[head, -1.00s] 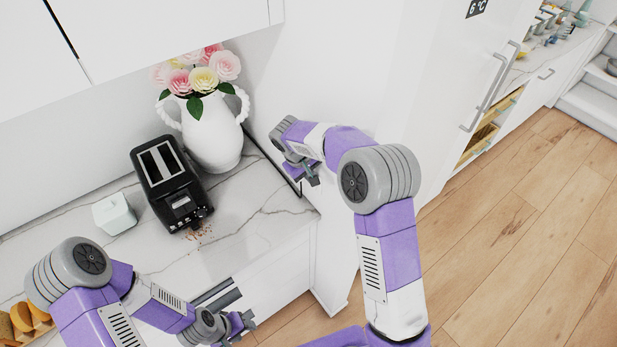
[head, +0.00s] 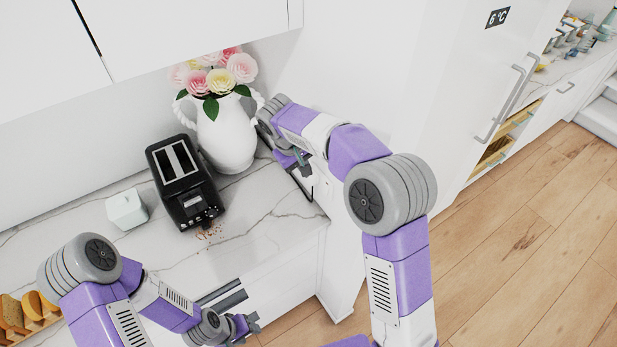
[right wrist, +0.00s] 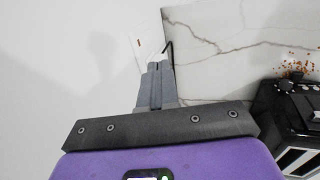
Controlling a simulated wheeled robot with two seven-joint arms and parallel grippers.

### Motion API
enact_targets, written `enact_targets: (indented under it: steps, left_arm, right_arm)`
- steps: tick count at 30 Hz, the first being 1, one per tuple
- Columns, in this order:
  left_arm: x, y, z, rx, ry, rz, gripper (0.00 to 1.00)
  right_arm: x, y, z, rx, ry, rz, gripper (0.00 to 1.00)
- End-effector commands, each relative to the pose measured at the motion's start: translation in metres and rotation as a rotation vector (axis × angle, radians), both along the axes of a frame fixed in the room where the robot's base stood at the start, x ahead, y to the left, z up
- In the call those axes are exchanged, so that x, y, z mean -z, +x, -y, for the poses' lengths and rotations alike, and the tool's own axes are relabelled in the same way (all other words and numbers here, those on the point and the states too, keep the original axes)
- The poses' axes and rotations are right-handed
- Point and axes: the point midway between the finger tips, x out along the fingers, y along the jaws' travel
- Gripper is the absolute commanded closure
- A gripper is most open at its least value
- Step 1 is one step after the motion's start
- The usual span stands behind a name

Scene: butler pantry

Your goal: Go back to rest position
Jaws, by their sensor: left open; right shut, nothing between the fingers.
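My left gripper (head: 247,326) is open and empty, low in the head view, in front of the counter's front edge. My right gripper (head: 302,163) is raised near the counter's right end, beside the white vase (head: 226,137); the arm partly hides it in the head view. In the right wrist view its fingers (right wrist: 157,68) are together with nothing between them.
A black toaster (head: 183,182) stands on the marble counter (head: 265,215), with crumbs in front. A small pale box (head: 126,209) is left of it. Bread slices in a wooden holder (head: 40,318) sit at lower left. A white fridge (head: 455,85) stands right; wooden floor (head: 530,230) is clear.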

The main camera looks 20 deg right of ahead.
Motion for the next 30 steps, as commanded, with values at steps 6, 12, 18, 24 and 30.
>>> enact_targets:
  steps: [6,12,18,24,30]
  left_arm:
    - [-0.001,0.000,0.000,0.000,0.000,0.000,0.54]
    - [-0.001,0.000,0.000,0.000,0.000,0.000,0.54]
    - [-0.001,0.000,0.000,0.000,0.000,0.000,0.54]
    - [0.004,0.000,0.000,0.000,0.000,0.000,0.54]
    - [0.025,0.000,0.000,0.000,0.000,0.000,0.54]
  right_arm:
    - [-0.012,-0.001,-0.003,-0.001,0.000,0.001,1.00]
    - [-0.012,-0.001,-0.002,0.000,0.000,0.000,1.00]
    - [-0.012,-0.001,-0.002,0.000,0.000,0.000,1.00]
    - [0.015,-0.003,-0.004,-0.011,0.027,-0.018,1.00]
    - [0.140,-0.025,-0.019,-0.036,0.192,-0.085,1.00]
